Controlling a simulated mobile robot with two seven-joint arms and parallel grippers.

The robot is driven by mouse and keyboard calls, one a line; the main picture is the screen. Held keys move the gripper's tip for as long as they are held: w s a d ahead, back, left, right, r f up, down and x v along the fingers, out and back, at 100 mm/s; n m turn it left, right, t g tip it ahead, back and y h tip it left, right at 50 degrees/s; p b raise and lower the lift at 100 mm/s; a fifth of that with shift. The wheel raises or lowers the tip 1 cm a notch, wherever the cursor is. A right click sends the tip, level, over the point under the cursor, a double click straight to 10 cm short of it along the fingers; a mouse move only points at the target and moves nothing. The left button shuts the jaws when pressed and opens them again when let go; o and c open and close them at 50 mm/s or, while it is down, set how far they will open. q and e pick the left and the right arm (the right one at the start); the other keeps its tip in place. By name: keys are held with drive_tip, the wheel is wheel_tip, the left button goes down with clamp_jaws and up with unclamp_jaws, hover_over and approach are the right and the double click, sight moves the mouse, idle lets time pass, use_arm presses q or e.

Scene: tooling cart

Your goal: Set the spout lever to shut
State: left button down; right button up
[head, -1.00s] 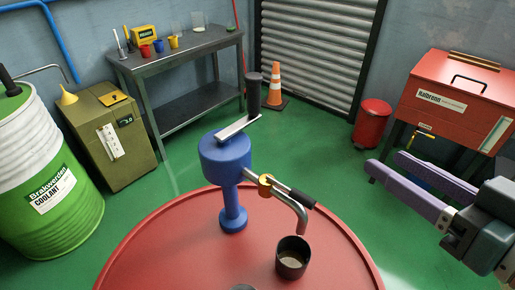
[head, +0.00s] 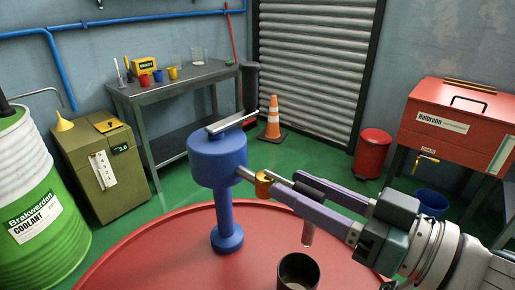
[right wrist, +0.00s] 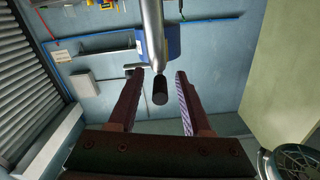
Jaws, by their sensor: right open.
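A blue hand pump (head: 217,160) stands on a red drum (head: 150,250). Its metal spout (head: 308,235) reaches right, with a brass valve (head: 263,184) on it. The spout lever's black grip (head: 311,187) points away from the pump, along the spout. My right gripper (head: 287,183) is open, with its purple fingers on either side of the lever. In the right wrist view the black grip (right wrist: 160,90) shows between the two open fingers (right wrist: 159,75), with gaps on both sides. The fingers hide part of the spout in the head view. My left gripper is not in view.
A dark cup (head: 298,272) stands on the drum below the spout. A metal pump handle (head: 232,122) sits on top of the pump. A green coolant barrel (head: 45,215), an olive cabinet (head: 97,165) and a workbench (head: 180,88) stand behind to the left.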

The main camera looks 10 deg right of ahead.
drive_tip(key=shift+w+a, duration=0.4)
drive_tip(key=shift+w, duration=0.1)
clamp_jaws()
idle(1.2)
